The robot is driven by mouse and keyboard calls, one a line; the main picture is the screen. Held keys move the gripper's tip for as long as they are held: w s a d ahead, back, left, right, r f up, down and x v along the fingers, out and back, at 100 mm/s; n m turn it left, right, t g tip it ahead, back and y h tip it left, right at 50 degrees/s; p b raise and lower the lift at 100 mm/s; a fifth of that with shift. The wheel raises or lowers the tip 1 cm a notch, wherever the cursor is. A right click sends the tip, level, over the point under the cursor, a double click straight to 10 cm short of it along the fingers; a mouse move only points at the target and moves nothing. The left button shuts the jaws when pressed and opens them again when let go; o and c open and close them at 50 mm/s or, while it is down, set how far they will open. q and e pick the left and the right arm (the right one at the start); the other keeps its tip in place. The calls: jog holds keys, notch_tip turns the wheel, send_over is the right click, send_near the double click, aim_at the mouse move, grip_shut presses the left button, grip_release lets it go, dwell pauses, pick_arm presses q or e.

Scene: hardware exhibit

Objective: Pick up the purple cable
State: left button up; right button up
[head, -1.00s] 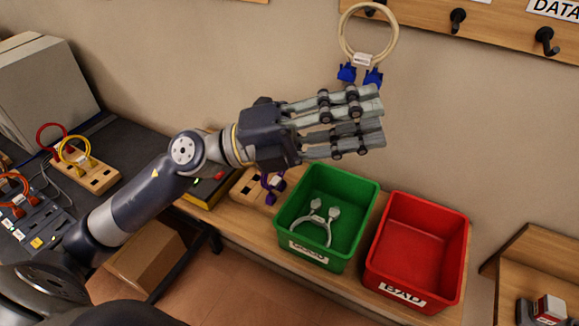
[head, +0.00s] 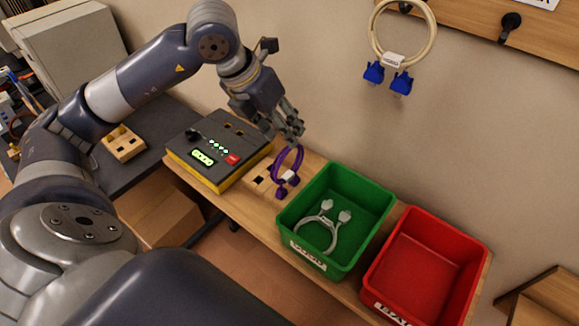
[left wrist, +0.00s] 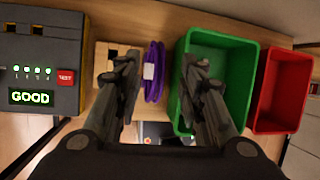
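The purple cable (head: 287,166) is a loop with a white label, standing at a wooden block (head: 261,181) on the bench, left of the green bin. In the left wrist view the cable (left wrist: 154,72) appears edge-on between my two fingers, beside the block (left wrist: 103,60). My left gripper (head: 293,131) is just above the top of the loop, pointing down. In the left wrist view it (left wrist: 163,75) is open, with its fingers spread on both sides of the cable and nothing held. My right gripper is not in view.
A green bin (head: 287,222) holding a grey cable (head: 318,232) stands right of the block, with a red bin (head: 404,218) beyond. A yellow-and-black tester (head: 222,150) reading GOOD is to the left. A cream cable (head: 431,28) hangs on the wall.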

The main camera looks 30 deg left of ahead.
pick_arm(q)
jog(key=shift+x, duration=1)
jog(key=p+x, duration=0.2)
jog(key=x, duration=0.2)
jog(key=shift+w+f, duration=0.2)
jog(key=shift+f, duration=0.1)
jog(key=shift+w+d+f, duration=0.1)
jog(key=shift+w+f, duration=0.05)
jog(key=shift+f, duration=0.15)
grip_shut()
